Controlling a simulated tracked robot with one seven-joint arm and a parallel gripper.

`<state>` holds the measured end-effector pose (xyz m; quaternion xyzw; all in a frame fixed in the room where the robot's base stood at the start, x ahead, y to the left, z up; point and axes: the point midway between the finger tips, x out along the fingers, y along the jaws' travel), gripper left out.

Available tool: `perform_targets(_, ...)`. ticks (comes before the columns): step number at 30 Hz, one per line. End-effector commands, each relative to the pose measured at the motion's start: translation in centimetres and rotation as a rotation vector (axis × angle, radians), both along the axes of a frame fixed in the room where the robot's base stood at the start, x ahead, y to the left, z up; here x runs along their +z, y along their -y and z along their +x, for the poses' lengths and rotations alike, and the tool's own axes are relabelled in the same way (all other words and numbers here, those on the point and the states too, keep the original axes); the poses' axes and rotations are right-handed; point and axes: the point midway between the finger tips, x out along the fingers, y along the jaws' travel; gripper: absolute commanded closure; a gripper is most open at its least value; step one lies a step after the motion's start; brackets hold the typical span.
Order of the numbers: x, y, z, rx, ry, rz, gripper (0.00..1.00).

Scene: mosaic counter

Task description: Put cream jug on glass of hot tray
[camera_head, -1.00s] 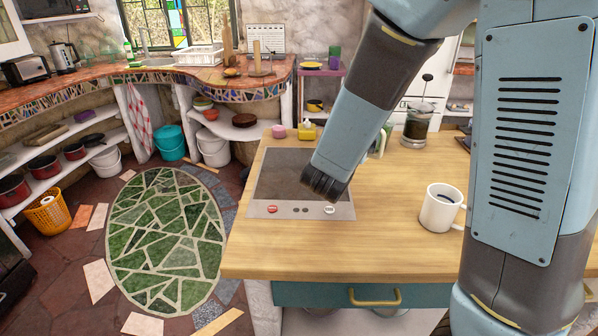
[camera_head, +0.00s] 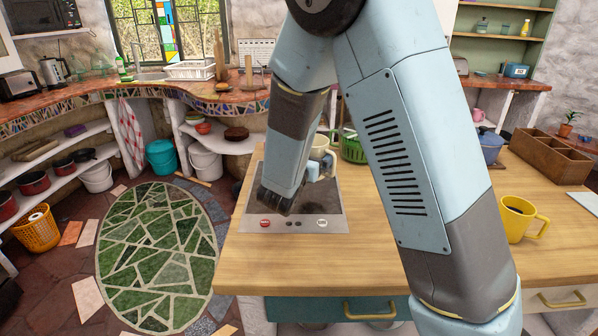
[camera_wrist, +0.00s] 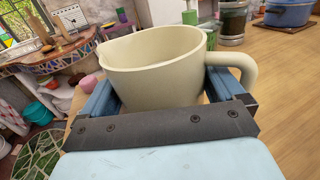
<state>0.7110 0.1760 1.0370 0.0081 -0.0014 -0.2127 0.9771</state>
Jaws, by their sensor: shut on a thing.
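The cream jug (camera_wrist: 155,68) is upright between the jaws of my gripper (camera_wrist: 160,100) in the wrist view, with its handle at the right. In the head view the jug (camera_head: 319,146) shows partly, beside my forearm. My gripper (camera_head: 318,168) shows there only in part. The hot tray (camera_head: 300,226) is a flat metal-framed panel with a dark glass top (camera_head: 322,202) on the wooden counter. The jug appears over or just behind the far right part of the glass. Its height above it cannot be told. My arm hides part of the glass.
A green basket (camera_head: 352,148) stands behind my gripper on the counter (camera_head: 330,262). A yellow mug (camera_head: 515,217) with dark liquid, a blue pot (camera_head: 489,146) and a wooden box (camera_head: 552,157) are at the right. The counter in front of the hot tray is clear.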

Motion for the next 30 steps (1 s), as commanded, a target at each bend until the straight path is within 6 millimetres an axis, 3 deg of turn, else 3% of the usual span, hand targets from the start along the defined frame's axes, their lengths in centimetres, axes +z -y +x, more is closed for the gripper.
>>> perform_targets(6,-2.2,-1.4,1.3,0.001,0.001,-0.002,0.59)
perform_targets(17,-3.6,-2.2,2.1,0.001,0.001,0.0,0.59)
perform_targets(24,-6.3,-2.2,2.1,0.001,0.0,-0.001,0.59)
perform_targets(30,-6.5,-2.2,2.1,0.002,0.003,0.001,0.59)
